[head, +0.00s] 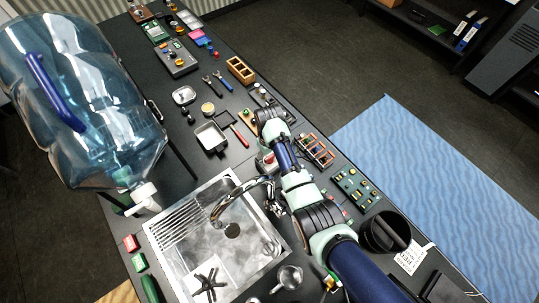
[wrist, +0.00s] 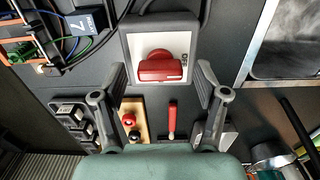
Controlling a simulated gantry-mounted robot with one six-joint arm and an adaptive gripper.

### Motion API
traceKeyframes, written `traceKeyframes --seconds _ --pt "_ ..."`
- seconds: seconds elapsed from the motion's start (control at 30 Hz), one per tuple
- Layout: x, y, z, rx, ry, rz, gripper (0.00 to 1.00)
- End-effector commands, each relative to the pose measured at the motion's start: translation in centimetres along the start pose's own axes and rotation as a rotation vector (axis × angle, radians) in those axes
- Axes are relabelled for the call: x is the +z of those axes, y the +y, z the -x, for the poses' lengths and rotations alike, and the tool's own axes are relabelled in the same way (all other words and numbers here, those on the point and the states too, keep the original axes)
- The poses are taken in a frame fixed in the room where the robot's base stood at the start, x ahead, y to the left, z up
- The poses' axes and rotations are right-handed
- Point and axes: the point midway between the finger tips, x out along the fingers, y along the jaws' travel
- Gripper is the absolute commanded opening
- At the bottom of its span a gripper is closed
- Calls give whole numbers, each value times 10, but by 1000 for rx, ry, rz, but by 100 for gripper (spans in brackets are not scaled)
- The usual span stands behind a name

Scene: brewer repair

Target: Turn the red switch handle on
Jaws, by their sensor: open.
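The red switch handle (wrist: 163,67) sits on a pale square switch box (wrist: 143,42) in the upper middle of the wrist view. The handle's grip lies crosswise in the picture. My gripper (wrist: 160,72) is open and empty, with one finger to the left and one to the right of the handle. Gaps show between the fingers and the handle; the depth between them is hard to judge. In the head view, a small red-and-white object beside my arm (head: 267,161) looks like the switch, partly hidden by the arm.
A metal sink (head: 232,230) with a curved faucet (head: 240,195) lies close to the switch. A wired board (wrist: 42,38) is left of it in the wrist view. A wooden block with knobs (wrist: 131,122) and a red-handled tool (wrist: 172,118) lie below the handle.

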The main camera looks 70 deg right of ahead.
Motion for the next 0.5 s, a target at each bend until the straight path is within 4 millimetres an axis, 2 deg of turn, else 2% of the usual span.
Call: traceKeyframes --seconds 0.07,0.4,0.5 --pt "0 0 0 0 0 0 70" --pt "0 0 0 0 0 0 13" --pt "0 0 1 0 0 -1 13"
